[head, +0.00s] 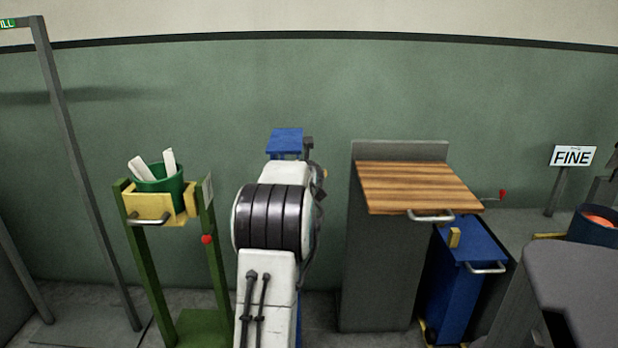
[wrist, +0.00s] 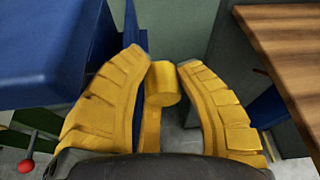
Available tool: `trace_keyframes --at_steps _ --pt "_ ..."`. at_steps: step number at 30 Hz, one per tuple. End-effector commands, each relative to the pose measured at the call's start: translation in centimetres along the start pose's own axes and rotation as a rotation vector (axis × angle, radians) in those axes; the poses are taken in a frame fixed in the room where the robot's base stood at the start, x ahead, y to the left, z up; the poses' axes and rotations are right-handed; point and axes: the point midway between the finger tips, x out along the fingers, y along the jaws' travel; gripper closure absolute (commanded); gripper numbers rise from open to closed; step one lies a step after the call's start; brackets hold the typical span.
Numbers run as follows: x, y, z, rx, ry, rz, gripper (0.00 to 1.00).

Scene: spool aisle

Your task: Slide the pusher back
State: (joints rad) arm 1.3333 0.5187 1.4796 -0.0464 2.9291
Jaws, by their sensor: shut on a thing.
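My gripper (wrist: 162,62) has yellow ribbed fingers, and it is shut on a yellow knob-like handle (wrist: 162,84) in the wrist view. I take this handle to be the pusher's; no other part of the pusher can be made out clearly. A blue block (wrist: 45,50) lies left of the fingers in the wrist view. In the head view a blue top (head: 286,141) shows just beyond my arm. My arm hides the handle and most of my gripper there.
A wood-topped grey cabinet (head: 415,186) stands right of my arm. A green stand (head: 124,240) with a green bucket (head: 160,185) is at left. A red knob (wrist: 26,166) shows low left in the wrist view.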

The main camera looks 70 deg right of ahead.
Motion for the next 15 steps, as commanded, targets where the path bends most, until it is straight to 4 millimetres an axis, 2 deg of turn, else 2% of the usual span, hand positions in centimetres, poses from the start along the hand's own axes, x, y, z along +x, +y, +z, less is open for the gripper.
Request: trace_keyframes --at_steps 9,10,15 --pt "0.07 -0.12 -0.38 0.001 0.009 -0.001 1.0" --pt "0.07 -0.12 -0.38 0.001 0.009 -0.001 0.64" --pt "0.06 -0.07 -0.3 0.0 0.007 0.0 0.49"
